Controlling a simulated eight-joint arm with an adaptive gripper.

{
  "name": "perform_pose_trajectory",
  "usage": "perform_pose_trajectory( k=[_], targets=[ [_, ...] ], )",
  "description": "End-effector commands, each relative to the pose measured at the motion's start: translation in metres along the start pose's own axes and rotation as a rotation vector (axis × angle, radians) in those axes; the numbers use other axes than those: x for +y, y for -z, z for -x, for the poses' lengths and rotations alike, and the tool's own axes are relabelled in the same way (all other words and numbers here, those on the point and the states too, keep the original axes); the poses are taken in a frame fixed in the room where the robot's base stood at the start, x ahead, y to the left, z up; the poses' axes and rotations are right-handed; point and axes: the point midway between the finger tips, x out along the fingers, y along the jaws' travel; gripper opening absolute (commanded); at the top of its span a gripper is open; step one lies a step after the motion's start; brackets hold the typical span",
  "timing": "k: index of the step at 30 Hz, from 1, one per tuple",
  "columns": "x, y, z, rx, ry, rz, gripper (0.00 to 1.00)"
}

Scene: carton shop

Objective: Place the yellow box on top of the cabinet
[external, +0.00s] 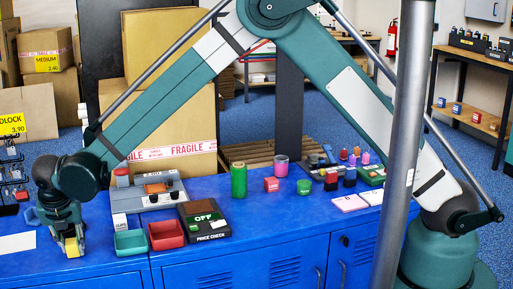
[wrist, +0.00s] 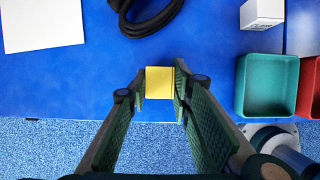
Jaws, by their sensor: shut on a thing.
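The yellow box (external: 71,246) is a small block at the front left of the blue cabinet top (external: 270,233). My gripper (external: 70,240) points down over it. In the wrist view, the yellow box (wrist: 159,82) sits between the two fingertips of my gripper (wrist: 160,88), near the cabinet's front edge. The fingers are shut on it. I cannot tell whether the box touches the cabinet top or is held a little above it.
A green tray (external: 130,242) and a red tray (external: 166,235) stand right of my gripper. White paper (wrist: 42,24) and a black cable (wrist: 148,20) lie on the cabinet. Blue surface around the box is clear.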

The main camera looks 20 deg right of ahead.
Motion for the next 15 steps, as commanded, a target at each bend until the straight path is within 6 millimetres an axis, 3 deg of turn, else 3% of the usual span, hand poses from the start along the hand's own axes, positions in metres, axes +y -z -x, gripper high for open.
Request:
perform_pose_trajectory(
  k=[5,6,9,15],
  targets=[
    [0.0001,0.0012,-0.0029,0.000,0.000,0.000,0.10],
    [0.0001,0.0013,-0.0033,0.000,0.000,0.000,0.24],
    [0.0001,0.0011,-0.0027,0.000,0.000,0.000,0.37],
    [0.0001,0.0011,-0.0027,0.000,0.000,0.000,0.37]
  ],
)
